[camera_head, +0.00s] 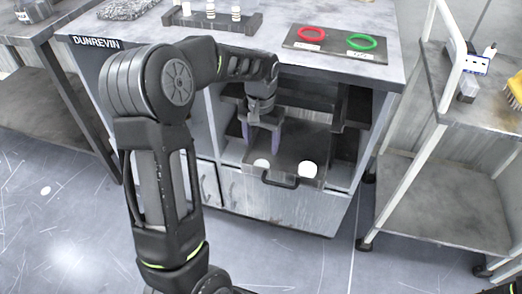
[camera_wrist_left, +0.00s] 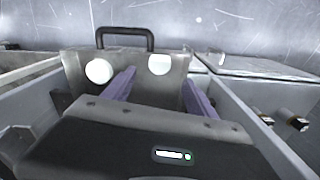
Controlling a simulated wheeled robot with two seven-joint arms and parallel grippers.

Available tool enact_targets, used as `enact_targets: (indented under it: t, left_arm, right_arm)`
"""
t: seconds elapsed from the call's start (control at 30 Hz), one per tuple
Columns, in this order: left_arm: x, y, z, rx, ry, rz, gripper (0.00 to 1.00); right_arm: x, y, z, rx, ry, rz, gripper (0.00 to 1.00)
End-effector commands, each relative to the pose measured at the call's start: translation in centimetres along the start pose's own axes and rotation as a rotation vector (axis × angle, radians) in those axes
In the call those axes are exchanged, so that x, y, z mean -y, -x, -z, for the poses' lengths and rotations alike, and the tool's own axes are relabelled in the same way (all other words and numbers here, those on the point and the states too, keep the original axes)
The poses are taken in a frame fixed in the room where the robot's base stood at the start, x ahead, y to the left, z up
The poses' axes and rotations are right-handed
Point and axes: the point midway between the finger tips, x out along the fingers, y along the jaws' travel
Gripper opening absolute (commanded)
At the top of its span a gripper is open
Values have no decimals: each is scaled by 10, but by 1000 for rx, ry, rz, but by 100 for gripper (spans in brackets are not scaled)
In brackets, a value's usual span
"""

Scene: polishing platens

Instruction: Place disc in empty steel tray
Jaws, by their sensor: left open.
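A pulled-out grey drawer or tray with a dark handle (camera_head: 280,181) stands out from the bench front; the handle also shows in the wrist view (camera_wrist_left: 125,36). Two white round discs lie in its front part: a left disc (camera_head: 262,163) and a right disc (camera_head: 308,169). In the wrist view, they show as one white disc (camera_wrist_left: 99,71) and another (camera_wrist_left: 159,64). My left gripper (camera_head: 261,143) points down over the drawer with its purple fingers apart and nothing between them. The second disc appears between the fingers in the wrist view, but I cannot tell the height gap.
The bench top (camera_head: 250,42) carries a dark plate with a red ring (camera_head: 311,34) and a green ring (camera_head: 361,42), and a rack (camera_head: 212,20) with several small bottles. Bench shelves and side walls flank the drawer closely. A cart (camera_head: 448,218) stands at right; floor in front is clear.

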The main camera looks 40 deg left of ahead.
Motion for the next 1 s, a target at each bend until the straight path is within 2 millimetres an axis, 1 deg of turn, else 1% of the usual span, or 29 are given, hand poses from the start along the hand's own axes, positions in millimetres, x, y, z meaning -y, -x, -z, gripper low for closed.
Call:
enact_targets:
  t: [0.03, 0.1, 0.23, 1.0]
  left_arm:
    - [0, 11, 1, -3, 0, 0, 66]
    - [0, 19, 0, -2, -1, 0, 66]
    - [0, 27, 0, 0, -1, 0, 66]
    - [0, 28, 0, 0, 0, 0, 66]
  right_arm:
    - [1, 3, 0, 0, 0, 0, 38]
    - [2, 4, 0, 0, 0, 0, 38]
    - [2, 5, 0, 0, 1, 0, 38]
    - [2, 5, 0, 0, 1, 0, 38]
